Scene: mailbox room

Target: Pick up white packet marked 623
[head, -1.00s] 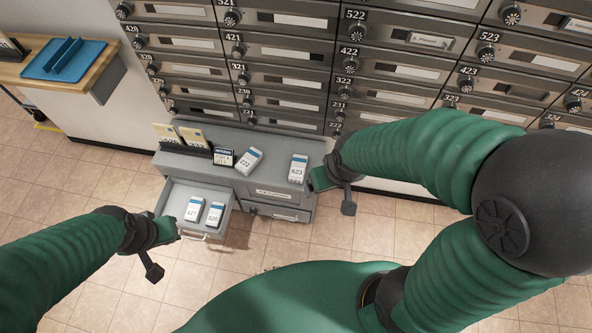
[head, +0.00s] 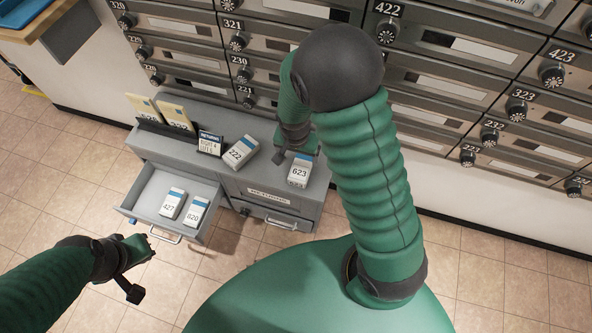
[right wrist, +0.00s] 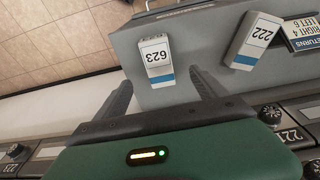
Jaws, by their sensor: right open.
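The white packet marked 623 (head: 300,171), with a blue band, stands on the right part of the grey cabinet top. It also shows in the right wrist view (right wrist: 156,60), just beyond my fingertips and roughly between their lines. My right gripper (right wrist: 160,84) is open and empty, with its fingers pointing at the packet. In the head view the right gripper (head: 293,150) is at the packet's far side, partly hidden by my arm. My left gripper (head: 143,247) hangs in front of the open drawer, away from the packet; its jaw state is unclear.
A white packet marked 222 (head: 241,152) lies left of 623, beside a small returns sign (head: 210,144) and yellow envelopes (head: 172,112). The open drawer (head: 146,192) holds packets 427 (head: 172,204) and 820 (head: 196,212). Mailboxes (head: 455,88) rise behind the cabinet.

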